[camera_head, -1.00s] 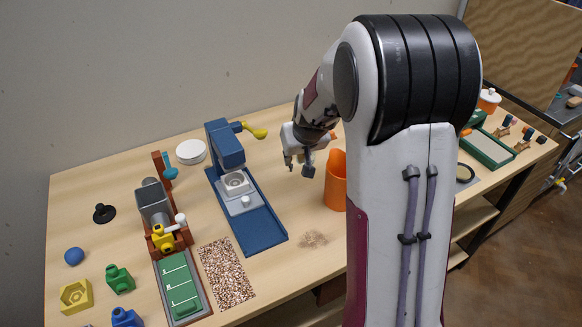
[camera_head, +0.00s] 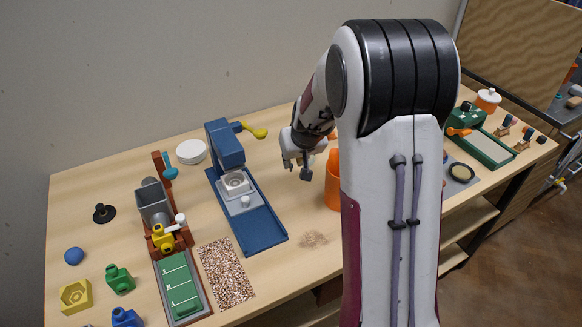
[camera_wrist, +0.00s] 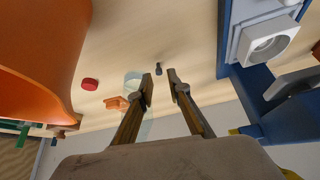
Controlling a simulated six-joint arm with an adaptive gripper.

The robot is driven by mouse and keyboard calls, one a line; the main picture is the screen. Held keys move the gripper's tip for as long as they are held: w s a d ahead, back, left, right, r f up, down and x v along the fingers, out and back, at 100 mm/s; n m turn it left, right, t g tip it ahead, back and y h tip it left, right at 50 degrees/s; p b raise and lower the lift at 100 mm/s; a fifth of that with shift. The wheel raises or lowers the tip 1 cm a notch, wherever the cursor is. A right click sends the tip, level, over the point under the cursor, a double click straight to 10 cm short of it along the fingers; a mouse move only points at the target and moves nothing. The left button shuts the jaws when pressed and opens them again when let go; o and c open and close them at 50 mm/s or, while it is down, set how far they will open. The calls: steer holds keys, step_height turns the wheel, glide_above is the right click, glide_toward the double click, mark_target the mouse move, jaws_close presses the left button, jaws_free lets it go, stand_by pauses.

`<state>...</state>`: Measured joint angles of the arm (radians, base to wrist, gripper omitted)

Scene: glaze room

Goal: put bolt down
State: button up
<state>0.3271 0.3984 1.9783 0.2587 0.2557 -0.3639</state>
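My gripper (camera_head: 297,170) is over the table between the blue press and the orange container, pointing down. In the wrist view its two fingers (camera_wrist: 160,86) stand apart with a gap between them and nothing clearly held. A small dark bolt-like piece (camera_wrist: 158,68) shows just past the fingertips, seemingly on the tabletop and apart from the fingers. I cannot tell its exact height. In the head view I cannot make it out from the gripper.
The orange container (camera_head: 333,180) and blue press (camera_head: 262,226) flank my gripper. The wrist view shows a red disc (camera_wrist: 90,84), an orange piece (camera_wrist: 116,103) and a clear cylinder (camera_wrist: 133,80) nearby. A speckled mat (camera_head: 226,273) lies front left.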

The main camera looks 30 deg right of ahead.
mark_target(291, 166)
steer(key=shift+x, duration=2.6)
steer(key=shift+w+d+r, duration=0.1)
steer(key=shift+d, duration=0.1)
jaws_close()
